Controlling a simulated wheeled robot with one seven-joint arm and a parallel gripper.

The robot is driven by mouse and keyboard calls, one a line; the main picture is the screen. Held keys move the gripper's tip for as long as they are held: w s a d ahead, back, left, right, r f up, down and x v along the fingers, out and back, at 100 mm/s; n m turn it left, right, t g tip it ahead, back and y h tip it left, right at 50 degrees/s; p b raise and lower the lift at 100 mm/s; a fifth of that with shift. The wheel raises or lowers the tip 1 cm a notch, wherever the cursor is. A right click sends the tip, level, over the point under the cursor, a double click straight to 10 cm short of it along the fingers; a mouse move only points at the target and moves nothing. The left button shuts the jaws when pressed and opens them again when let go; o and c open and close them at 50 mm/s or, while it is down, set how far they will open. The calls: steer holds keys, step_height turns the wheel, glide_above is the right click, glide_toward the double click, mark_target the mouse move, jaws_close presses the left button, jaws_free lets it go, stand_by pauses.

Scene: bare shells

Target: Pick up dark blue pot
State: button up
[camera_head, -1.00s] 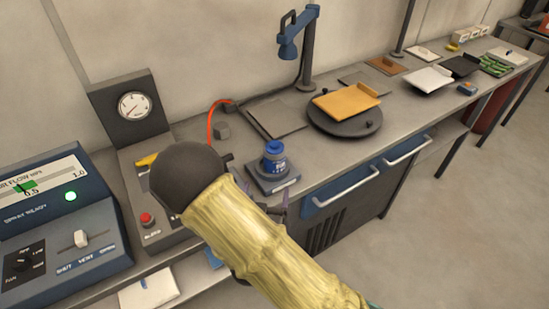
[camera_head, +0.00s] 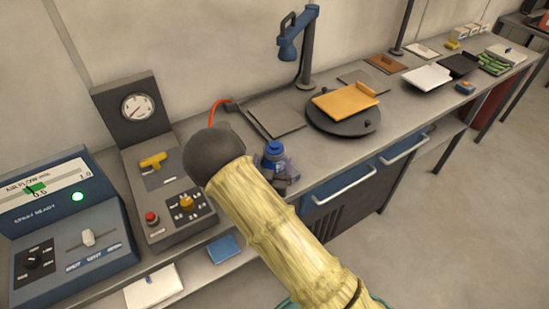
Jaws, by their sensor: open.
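The dark blue pot (camera_head: 274,150) stands on the bench behind the end of my arm, with a blue cap on top. Its lower part is partly hidden. My gripper (camera_head: 279,176) is small in the head view and partly covered by my arm. Its purplish-grey fingers are at the lower part of the pot and overlap it in the picture. The gripper is open. I cannot tell whether the fingers touch the pot or stand around it.
A control box with a red button (camera_head: 152,218) and yellow knobs stands left of my arm. A dark turntable (camera_head: 343,122) carries an orange tray. A blue lamp (camera_head: 297,40) rises behind. A flat grey plate (camera_head: 275,118) lies behind the pot.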

mark_target(274, 150)
steer(key=w+p, duration=0.1)
steer(key=w, duration=0.2)
steer(key=w+p, duration=0.1)
steer(key=shift+w+d+r+p, duration=0.25)
steer(key=shift+w+p, duration=0.05)
steer(key=shift+w, duration=0.05)
steer(key=shift+w+f, duration=0.1)
steer(key=shift+w, duration=0.15)
steer(key=c, duration=1.3)
steer(key=shift+r+b, duration=1.15)
steer(key=shift+r, duration=3.9)
